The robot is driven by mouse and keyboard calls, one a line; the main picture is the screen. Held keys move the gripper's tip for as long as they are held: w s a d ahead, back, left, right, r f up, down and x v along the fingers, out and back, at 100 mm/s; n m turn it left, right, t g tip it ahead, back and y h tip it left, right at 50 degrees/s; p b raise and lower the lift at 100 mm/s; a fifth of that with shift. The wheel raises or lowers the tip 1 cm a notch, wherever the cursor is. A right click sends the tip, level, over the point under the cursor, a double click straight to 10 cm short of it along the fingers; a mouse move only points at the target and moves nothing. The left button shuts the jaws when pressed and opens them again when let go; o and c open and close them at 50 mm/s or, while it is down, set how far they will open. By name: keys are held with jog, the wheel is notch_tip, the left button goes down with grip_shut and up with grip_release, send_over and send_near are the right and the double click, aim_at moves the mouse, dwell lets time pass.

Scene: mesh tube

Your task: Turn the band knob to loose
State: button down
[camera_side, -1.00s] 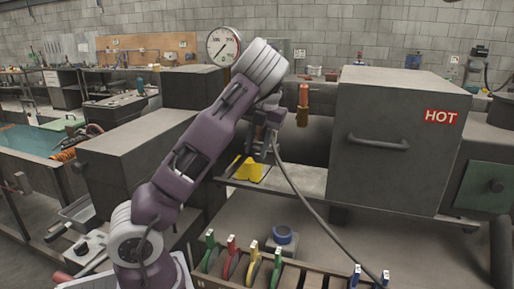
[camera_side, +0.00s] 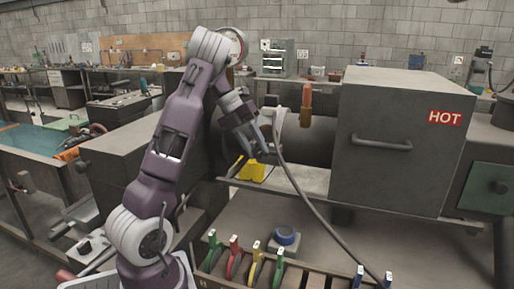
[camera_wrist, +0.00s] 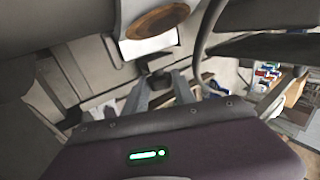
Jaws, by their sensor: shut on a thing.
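My gripper (camera_side: 264,148) is beside the horizontal tube, in front of its left part, fingers pointing down and right. In the wrist view, my gripper's fingers (camera_wrist: 162,84) converge on a small dark knob (camera_wrist: 159,79), which appears to be the band knob. They are shut on it. Its loose or tight marking cannot be read. In the side view the knob is hidden by the fingers or too small to make out. A pale collar (camera_side: 274,117) sits just above the fingers, and a grey hose (camera_side: 295,189) hangs down from there.
A grey box marked HOT (camera_side: 395,140) stands to the right. A yellow block (camera_side: 252,171) lies on the shelf below. A rack of coloured clips (camera_side: 236,258) and a blue-topped knob (camera_side: 285,236) are in front.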

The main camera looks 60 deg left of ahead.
jog(key=shift+s+a+f+t+h, duration=0.1)
jog(key=shift+t+h, duration=0.7)
jog(key=c, duration=1)
grip_release()
jog(key=shift+c, duration=0.2)
